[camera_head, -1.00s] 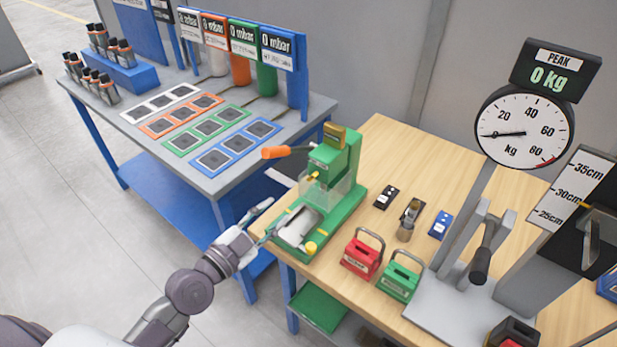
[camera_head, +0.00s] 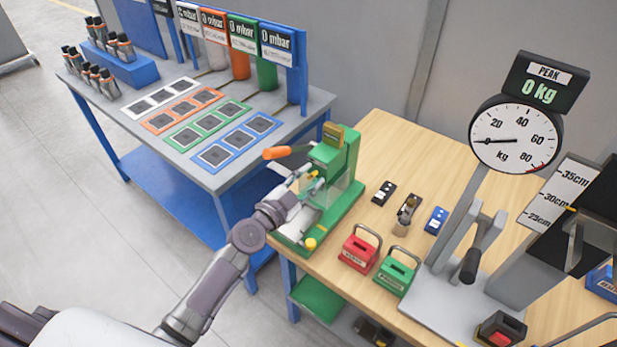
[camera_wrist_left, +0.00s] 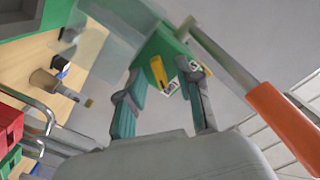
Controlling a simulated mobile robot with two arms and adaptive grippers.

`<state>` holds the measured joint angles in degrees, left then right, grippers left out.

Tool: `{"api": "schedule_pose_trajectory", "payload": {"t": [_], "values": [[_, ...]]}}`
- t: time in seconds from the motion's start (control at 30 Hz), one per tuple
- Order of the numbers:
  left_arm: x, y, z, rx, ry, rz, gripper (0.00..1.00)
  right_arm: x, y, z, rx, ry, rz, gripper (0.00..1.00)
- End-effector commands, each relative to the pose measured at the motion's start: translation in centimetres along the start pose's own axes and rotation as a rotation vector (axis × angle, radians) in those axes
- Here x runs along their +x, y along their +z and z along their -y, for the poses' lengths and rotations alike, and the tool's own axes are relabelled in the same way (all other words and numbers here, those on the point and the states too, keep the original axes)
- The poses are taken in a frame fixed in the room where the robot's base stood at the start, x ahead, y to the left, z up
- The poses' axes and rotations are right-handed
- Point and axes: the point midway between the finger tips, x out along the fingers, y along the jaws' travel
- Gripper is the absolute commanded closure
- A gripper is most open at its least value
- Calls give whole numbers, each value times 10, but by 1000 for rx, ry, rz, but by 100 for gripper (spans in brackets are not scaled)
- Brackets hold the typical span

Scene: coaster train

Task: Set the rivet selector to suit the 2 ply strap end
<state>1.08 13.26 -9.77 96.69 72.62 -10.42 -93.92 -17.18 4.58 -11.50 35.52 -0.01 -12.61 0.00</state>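The green rivet press (camera_head: 345,185) stands at the left end of the wooden bench, with an orange-handled lever (camera_head: 277,153) sticking out left. A pale piece (camera_head: 300,221) lies on its bed; I cannot tell its ply. My left gripper (camera_head: 310,178) is at the front of the press. In the left wrist view, its two fingers (camera_wrist_left: 170,78) are apart, pointing at a yellow selector-like lever (camera_wrist_left: 157,72) on the green body. Small white labels (camera_wrist_left: 168,87) sit beside it, too small to read. Whether the fingers touch the yellow lever is unclear.
The orange lever grip (camera_wrist_left: 285,118) is close on the right in the wrist view. A clear guard (camera_wrist_left: 115,28) is near the fingers. Red (camera_head: 359,252) and green (camera_head: 396,272) handled blocks and a dial gauge (camera_head: 516,137) stand to the right on the bench.

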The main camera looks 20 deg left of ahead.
Motion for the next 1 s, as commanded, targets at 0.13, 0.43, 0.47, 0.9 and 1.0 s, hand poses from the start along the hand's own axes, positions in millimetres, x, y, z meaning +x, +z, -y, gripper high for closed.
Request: {"api": "schedule_pose_trajectory", "payload": {"t": [0.13, 0.43, 0.47, 0.9, 1.0], "values": [[0, 0, 0, 0, 0, 0, 73, 0, 0, 0, 0, 0, 0, 60], [0, 0, 0, 0, 0, 0, 100, 0, 0, 0, 0, 0, 0, 60], [0, 0, 0, 0, 0, 0, 100, 0, 0, 0, 0, 0, 0, 60], [0, 1, 0, -118, 0, 0, 100, 3, 0, 0, 1, 0, 0, 60], [-1, 1, 0, -191, 0, 0, 100, 5, 1, 0, 1, 0, 0, 60]]}}
